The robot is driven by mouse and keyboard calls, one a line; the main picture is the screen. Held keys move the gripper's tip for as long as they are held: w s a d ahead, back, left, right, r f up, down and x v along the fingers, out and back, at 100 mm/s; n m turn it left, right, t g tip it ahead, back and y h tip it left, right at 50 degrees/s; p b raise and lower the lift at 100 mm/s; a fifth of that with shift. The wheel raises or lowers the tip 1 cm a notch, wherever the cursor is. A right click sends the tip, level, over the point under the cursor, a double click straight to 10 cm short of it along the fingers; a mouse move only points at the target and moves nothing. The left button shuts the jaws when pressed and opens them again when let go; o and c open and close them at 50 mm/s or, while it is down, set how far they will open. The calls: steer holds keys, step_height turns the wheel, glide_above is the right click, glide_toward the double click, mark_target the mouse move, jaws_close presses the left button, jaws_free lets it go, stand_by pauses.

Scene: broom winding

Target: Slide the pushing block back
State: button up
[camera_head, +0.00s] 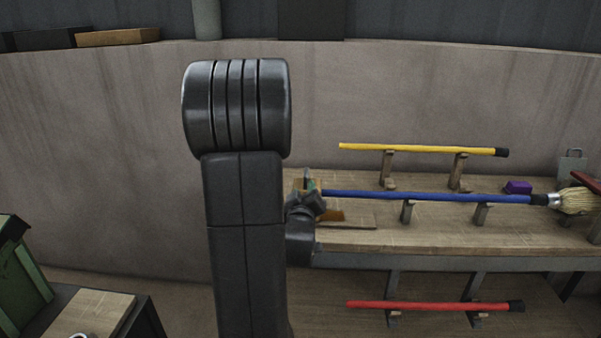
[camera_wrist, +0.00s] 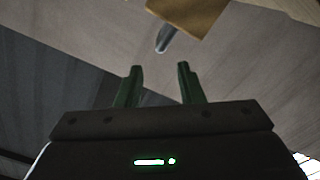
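I cannot tell for sure which thing is the pushing block. An orange-brown block (camera_head: 332,214) sits at the left end of the workbench, partly hidden behind my arm. In the wrist view an orange-brown flat piece (camera_wrist: 190,14) with a rounded grey metal part (camera_wrist: 166,38) shows at the top, ahead of my fingertips and apart from them. My gripper (camera_wrist: 160,68) has two green fingers spread apart with nothing between them. In the head view my gripper is mostly hidden by my arm, near the left end of the blue broom handle (camera_head: 430,197).
The blue handle rests on brackets along the workbench (camera_head: 450,238), with a straw brush head (camera_head: 577,200) at its right end. A yellow handle (camera_head: 418,149) lies behind and a red one (camera_head: 430,305) below. A purple block (camera_head: 518,187) stands at the bench's right.

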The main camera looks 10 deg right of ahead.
mark_target(307, 170)
steer(key=p+x, duration=0.1)
steer(key=x, duration=1)
steer(key=shift+w+d+p, duration=0.1)
steer(key=shift+w+p, duration=0.05)
steer(key=shift+p, duration=0.15)
steer(key=shift+c, duration=0.4)
jaws_close()
